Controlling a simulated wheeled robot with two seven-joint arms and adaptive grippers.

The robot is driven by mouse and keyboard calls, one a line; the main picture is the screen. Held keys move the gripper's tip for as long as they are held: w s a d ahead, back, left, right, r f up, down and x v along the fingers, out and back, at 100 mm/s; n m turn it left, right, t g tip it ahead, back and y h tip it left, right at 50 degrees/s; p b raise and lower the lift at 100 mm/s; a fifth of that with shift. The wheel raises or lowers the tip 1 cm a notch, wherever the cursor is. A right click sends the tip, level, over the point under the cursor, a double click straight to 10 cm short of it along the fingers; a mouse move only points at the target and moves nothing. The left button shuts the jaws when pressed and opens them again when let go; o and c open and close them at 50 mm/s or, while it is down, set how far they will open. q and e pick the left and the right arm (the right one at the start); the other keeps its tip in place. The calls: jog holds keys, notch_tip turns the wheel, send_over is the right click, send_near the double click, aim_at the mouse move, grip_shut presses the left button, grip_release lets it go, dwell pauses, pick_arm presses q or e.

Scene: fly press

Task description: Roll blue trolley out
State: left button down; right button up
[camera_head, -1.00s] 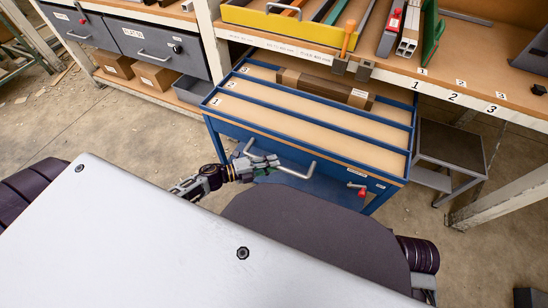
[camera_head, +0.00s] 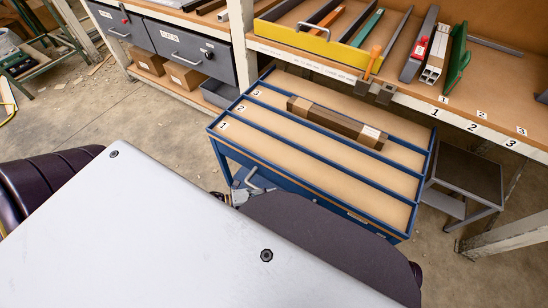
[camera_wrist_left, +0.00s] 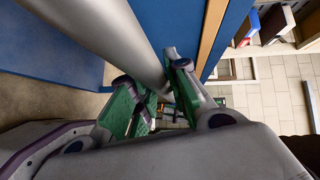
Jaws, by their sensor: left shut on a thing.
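The blue trolley (camera_head: 318,155) stands partly under the workbench, its wooden top split into lanes numbered 1 to 3. A long brown block (camera_head: 337,122) with a white label lies on the trolley top. In the left wrist view my left gripper (camera_wrist_left: 152,80), with green pads, is shut on the trolley's grey bar handle (camera_wrist_left: 115,35). In the head view my own body hides most of that gripper and of the trolley's front. The trolley's blue panel (camera_wrist_left: 175,25) rises close behind the handle in the left wrist view. My right gripper is not in view.
The workbench (camera_head: 400,100) with a yellow tool tray (camera_head: 310,38) runs behind the trolley. Grey drawers (camera_head: 190,45) stand at the left. A low grey step stand (camera_head: 468,180) is close to the trolley's right side. Bare concrete floor (camera_head: 150,105) lies at the left.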

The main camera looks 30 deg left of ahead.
pick_arm(q)
jog(key=shift+s+f, duration=0.1)
jog(key=shift+s, duration=0.1)
jog(key=c, duration=1.4)
grip_release()
jog(key=shift+w, duration=0.1)
jog(key=shift+o, duration=0.2)
jog(key=shift+a, duration=0.1)
jog(key=v, duration=1.2)
